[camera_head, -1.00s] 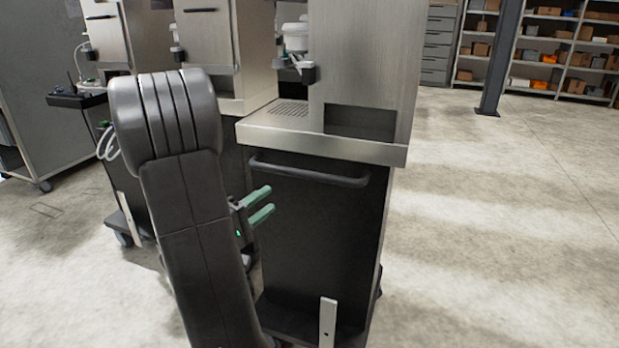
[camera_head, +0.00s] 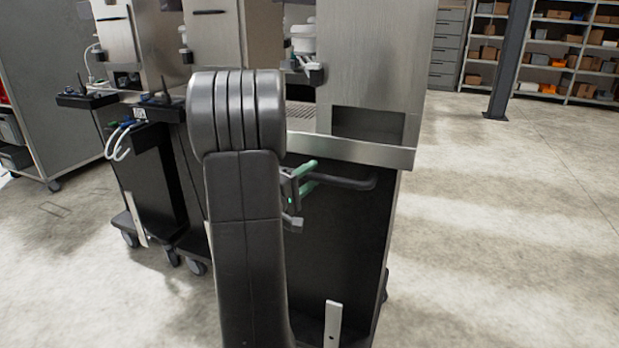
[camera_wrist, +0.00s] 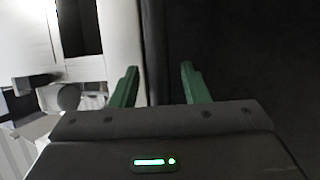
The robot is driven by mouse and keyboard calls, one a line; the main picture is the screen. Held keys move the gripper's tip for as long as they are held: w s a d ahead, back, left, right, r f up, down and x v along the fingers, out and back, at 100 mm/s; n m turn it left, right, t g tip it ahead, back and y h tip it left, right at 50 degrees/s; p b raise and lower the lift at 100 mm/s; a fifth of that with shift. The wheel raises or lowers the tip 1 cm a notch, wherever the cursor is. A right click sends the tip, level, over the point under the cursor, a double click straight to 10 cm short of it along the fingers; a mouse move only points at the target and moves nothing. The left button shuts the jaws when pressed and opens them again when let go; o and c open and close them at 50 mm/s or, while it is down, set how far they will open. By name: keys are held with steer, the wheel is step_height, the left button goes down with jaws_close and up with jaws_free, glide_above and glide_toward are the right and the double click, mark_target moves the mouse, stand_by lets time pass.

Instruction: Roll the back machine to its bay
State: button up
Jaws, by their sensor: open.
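A row of steel-and-black dispenser machines on casters stands in the head view. The nearest machine (camera_head: 340,240) has a dark bar handle (camera_head: 352,183) below its steel counter. Which machine the task calls the back one cannot be told. My gripper (camera_head: 308,173) has green fingers and is at the left part of this handle, one finger above the other, partly hidden by my arm. In the wrist view my gripper (camera_wrist: 159,85) is open, with a dark vertical strip between or just beyond its fingers; whether they straddle the bar is unclear.
Two more machines stand to the left, one with a black side tray (camera_head: 88,99) and looped white hoses (camera_head: 117,150). A grey cabinet (camera_head: 50,90) is at far left. A dark post (camera_head: 508,60) and shelves (camera_head: 560,50) stand behind. The floor (camera_head: 500,230) at right is clear.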

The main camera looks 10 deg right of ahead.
steer(key=shift+w+d, duration=0.1)
jaws_close()
stand_by(0.3)
